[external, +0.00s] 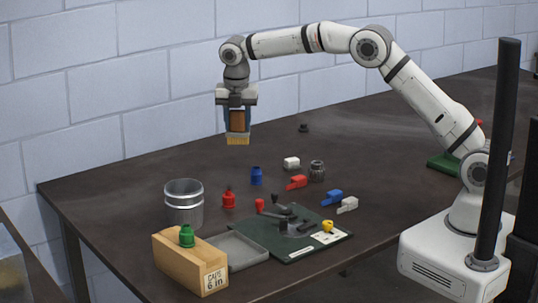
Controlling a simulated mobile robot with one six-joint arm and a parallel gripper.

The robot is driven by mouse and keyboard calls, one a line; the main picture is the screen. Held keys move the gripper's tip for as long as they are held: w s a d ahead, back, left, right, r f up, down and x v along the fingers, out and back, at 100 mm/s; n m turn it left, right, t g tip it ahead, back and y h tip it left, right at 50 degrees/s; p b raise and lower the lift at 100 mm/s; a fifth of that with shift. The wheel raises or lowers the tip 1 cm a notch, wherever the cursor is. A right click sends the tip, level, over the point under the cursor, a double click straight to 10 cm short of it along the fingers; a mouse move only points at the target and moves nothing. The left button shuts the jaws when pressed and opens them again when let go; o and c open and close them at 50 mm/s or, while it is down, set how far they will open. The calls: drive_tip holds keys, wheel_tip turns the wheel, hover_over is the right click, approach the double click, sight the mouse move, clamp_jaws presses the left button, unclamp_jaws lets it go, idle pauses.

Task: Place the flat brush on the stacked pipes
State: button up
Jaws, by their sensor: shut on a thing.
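My gripper (237,106) is shut on the flat brush (238,138), which has a brown body and pale yellow bristles. The brush hangs bristles down, well above the dark table.
A cardboard box (178,266) with a green fitting (186,236) stands in front of the pipes, beside a grey tray (236,250). A green board with a lever tool (290,232) lies to the right. Small red, blue, white and dark parts are scattered behind. The back table is mostly clear.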

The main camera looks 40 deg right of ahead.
drive_tip(key=s+a+r+n+y, duration=0.1)
drive_tip(key=s+a+r+n, duration=0.1)
drive_tip(key=a+n, duration=0.9)
drive_tip(key=m+p, duration=0.1)
drive_tip(key=m, duration=0.1)
hover_over(198, 186)
wheel_tip(198, 186, down, 6)
drive_tip(key=shift+s+f+p, duration=0.15)
drive_tip(key=shift+f+p, duration=0.3)
drive_tip(key=shift+f, duration=1.5)
drive_tip(key=shift+f, duration=0.2)
drive_tip(key=o, duration=1)
drive_tip(key=shift+r, duration=0.1)
wheel_tip(198, 186, up, 12)
drive_tip(key=s+b, duration=0.1)
drive_tip(key=shift+s, duration=0.4)
